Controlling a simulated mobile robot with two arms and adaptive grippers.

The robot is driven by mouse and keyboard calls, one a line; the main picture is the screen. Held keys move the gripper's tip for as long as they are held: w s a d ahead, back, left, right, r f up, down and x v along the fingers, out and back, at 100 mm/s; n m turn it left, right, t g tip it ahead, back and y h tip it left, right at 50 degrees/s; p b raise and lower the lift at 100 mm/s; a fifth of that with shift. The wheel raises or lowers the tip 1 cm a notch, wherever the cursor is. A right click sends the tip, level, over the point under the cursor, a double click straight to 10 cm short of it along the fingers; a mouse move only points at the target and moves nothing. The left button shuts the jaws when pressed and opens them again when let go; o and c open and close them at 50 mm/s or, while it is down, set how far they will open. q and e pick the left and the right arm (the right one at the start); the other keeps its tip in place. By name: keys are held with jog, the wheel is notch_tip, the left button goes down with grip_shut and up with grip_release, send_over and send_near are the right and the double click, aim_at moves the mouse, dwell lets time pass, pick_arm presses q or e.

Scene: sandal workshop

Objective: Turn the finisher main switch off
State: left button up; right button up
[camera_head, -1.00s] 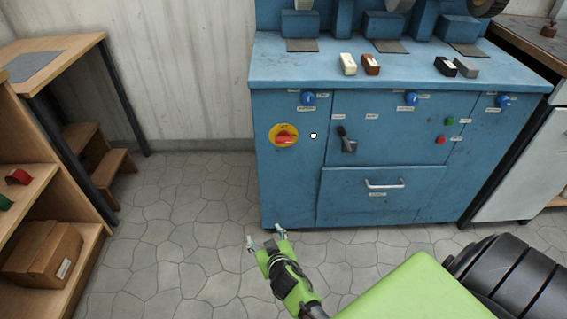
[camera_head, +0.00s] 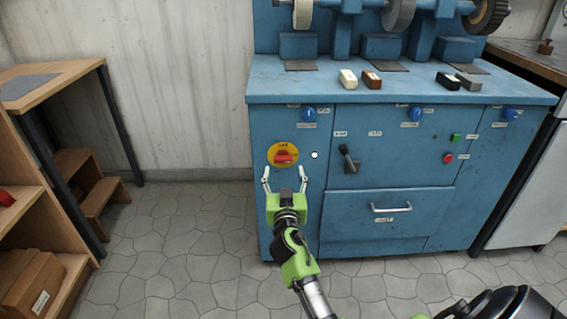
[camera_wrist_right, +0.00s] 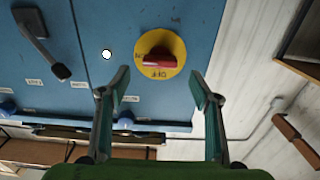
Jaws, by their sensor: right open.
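The finisher main switch is a red handle (camera_head: 284,158) on a round yellow plate (camera_head: 283,147), at the left of the blue finisher's front. It also shows in the right wrist view, upside down, as a red handle (camera_wrist_right: 160,60) lying roughly level across the yellow plate (camera_wrist_right: 158,40); an OFF mark is readable on the plate. My right gripper (camera_head: 285,174) is open and empty, just below and in front of the switch. In the right wrist view its fingers (camera_wrist_right: 158,80) stand either side of the switch, seemingly apart from it. My left gripper is not in view.
A small white lamp (camera_head: 314,155) sits right of the switch. A dark lever (camera_head: 349,158), a drawer handle (camera_head: 391,208), a green button (camera_head: 456,138) and a red button (camera_head: 448,158) are further right. Wooden shelving (camera_head: 40,215) stands left; floor between is clear.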

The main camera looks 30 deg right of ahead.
aim_at(284, 162)
jog(key=x, duration=0.4)
jog(key=shift+w+d, duration=0.15)
jog(key=shift+w, duration=0.1)
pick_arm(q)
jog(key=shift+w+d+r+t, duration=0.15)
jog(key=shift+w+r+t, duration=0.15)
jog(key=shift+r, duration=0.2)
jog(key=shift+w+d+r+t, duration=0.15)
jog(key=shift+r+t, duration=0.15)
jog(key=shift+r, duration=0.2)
pick_arm(e)
jog(key=shift+w+d, duration=0.35)
jog(key=shift+w, duration=0.25)
jog(key=c, duration=1.1)
